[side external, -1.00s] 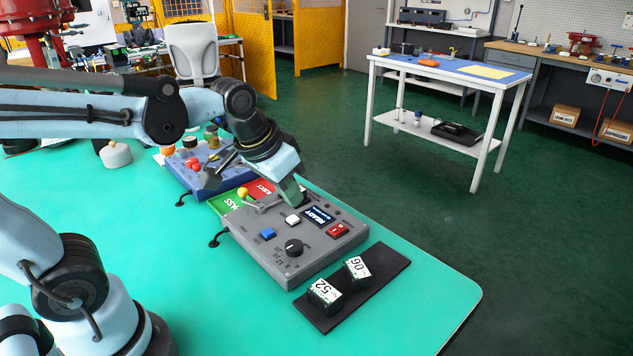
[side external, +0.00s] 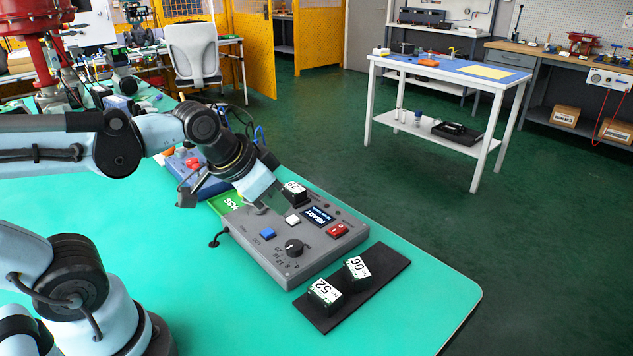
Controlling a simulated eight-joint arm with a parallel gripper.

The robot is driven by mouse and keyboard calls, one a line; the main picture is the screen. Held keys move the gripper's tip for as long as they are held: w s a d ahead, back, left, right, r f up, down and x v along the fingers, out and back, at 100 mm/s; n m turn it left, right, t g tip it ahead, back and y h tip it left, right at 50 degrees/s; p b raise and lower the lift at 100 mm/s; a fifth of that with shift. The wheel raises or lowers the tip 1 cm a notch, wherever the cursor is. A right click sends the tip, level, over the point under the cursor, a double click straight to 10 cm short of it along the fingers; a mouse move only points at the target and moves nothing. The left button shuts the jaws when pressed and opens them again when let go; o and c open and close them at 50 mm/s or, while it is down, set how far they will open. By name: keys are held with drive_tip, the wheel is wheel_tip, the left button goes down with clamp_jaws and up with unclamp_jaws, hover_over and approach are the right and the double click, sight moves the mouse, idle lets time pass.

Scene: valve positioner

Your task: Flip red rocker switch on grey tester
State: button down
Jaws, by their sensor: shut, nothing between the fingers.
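The grey tester (side external: 277,262) lies on the green table. Its red rocker switch (side external: 338,230) is near the right end of its top, beside the lit READY display (side external: 318,216). I cannot tell which side of the rocker is pressed. My gripper (side external: 268,202) is shut and empty above the far left part of the tester, well left of the red switch. Its fingers are small and partly merge with the tester behind them. A black block with a white label (side external: 294,194) sits on the tester just right of the gripper.
The tester top also has a blue button (side external: 267,234), a white button (side external: 293,219) and a black knob (side external: 293,247). Two labelled blocks (side external: 325,296) (side external: 357,270) stand on a black mat (side external: 388,273) in front. A blue box (side external: 213,187) is behind left.

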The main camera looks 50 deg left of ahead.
drive_tip(key=w+r+m+g, duration=0.3)
drive_tip(key=w+r+m, duration=0.2)
drive_tip(key=w+m, duration=0.25)
drive_tip(key=m+g, duration=0.4)
drive_tip(key=m, duration=0.5)
hover_over(340, 226)
drive_tip(key=shift+f, duration=0.45)
drive_tip(key=shift+f, duration=0.1)
wheel_tip(340, 226, down, 14)
drive_tip(key=shift+r, duration=0.1)
drive_tip(key=shift+w+f, duration=0.1)
drive_tip(key=shift+f, duration=0.2)
